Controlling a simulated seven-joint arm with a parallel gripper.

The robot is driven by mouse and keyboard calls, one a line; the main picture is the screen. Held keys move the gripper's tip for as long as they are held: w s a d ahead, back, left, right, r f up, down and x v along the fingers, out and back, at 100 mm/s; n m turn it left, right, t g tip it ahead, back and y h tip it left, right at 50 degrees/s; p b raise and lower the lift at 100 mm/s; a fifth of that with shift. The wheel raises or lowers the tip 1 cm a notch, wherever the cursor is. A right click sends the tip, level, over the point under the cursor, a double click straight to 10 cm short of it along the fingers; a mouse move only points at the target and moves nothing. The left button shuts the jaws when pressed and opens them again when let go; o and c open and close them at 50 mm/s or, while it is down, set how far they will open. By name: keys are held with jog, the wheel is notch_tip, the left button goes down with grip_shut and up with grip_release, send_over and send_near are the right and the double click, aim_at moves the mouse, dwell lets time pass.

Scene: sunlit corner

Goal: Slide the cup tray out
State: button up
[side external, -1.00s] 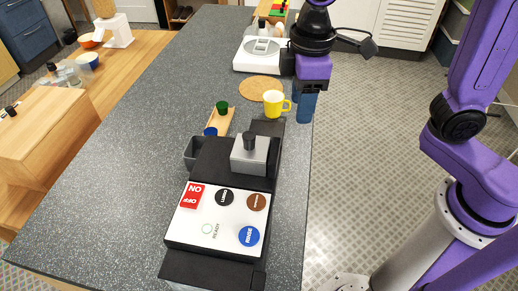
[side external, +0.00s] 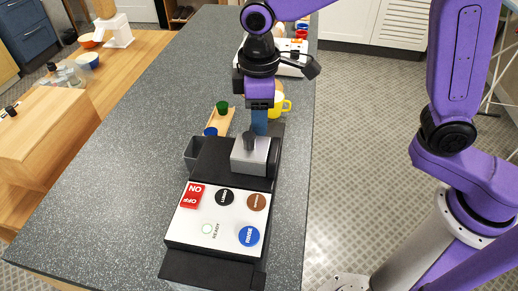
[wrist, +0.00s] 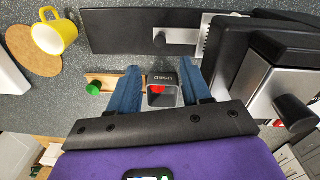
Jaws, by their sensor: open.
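What looks like the cup tray (wrist: 120,32) is a flat dark plate in the wrist view, running out from the machine's side. A grey peg-like knob (wrist: 172,36) stands on it, and a pale ribbed strip (wrist: 205,38) lies between it and the machine. In the side view only a dark part of the tray (side external: 278,129) shows behind the machine's grey block. My gripper (side external: 259,131) points down above this end of the machine, hiding part of the tray. In the wrist view my gripper (wrist: 162,68) has its blue fingers apart with nothing held; the tray lies beyond the fingertips.
The black machine (side external: 214,215) has a button panel and a grey block with a dark knob (side external: 249,140). A yellow cup (side external: 280,105) stands close behind. A bin marked USED (wrist: 163,98) and a wooden strip (side external: 222,120) with green and blue pieces sit left. The counter's left is clear.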

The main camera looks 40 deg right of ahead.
jog(key=f, duration=1.1)
jog(key=shift+w+d+f, duration=0.2)
jog(key=shift+f, duration=0.05)
